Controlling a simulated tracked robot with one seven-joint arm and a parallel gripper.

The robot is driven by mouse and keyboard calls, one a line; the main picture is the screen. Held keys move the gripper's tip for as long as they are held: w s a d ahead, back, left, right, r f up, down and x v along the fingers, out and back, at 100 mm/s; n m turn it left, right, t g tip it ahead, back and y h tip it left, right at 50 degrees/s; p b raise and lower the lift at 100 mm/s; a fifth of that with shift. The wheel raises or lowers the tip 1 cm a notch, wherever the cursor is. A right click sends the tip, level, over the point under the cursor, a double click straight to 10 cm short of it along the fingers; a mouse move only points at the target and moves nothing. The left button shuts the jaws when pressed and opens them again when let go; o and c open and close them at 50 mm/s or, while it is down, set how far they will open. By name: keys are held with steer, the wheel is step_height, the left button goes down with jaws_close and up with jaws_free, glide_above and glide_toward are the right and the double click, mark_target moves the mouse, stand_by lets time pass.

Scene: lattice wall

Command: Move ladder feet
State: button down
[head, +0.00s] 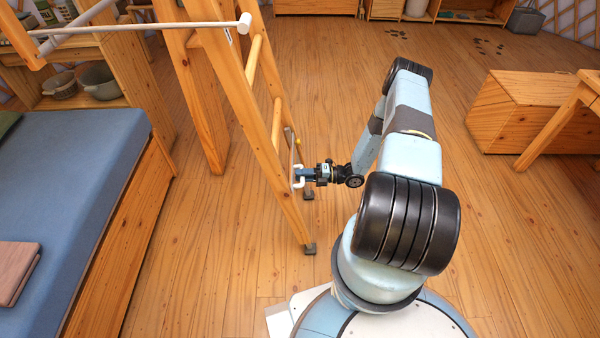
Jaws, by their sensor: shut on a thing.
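A wooden ladder (240,98) leans at a tilt in the left middle of the head view. Its near foot (310,249) and its far foot (308,195) are dark pads that appear to rest on the plank floor. My gripper (298,177) is at the lower part of the ladder, a little above the feet. It is shut on a white handle (298,184) at the ladder's side. The exact contact between the fingers and the handle is small and partly hidden.
A bed with a blue mattress (65,185) stands left of the ladder. A wooden post (198,100) and a white rod (150,27) are near the ladder's top. A wooden chest (520,105) is at the right. The floor (225,265) between bed and ladder is clear.

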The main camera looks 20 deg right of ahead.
steer(key=shift+s+d+f, duration=0.1)
steer(key=shift+f, duration=0.1)
steer(key=c, duration=1.3)
jaws_free()
steer(key=shift+o, duration=1.2)
steer(key=v, duration=1.3)
steer(key=shift+d, duration=0.35)
steer(key=shift+r, duration=0.1)
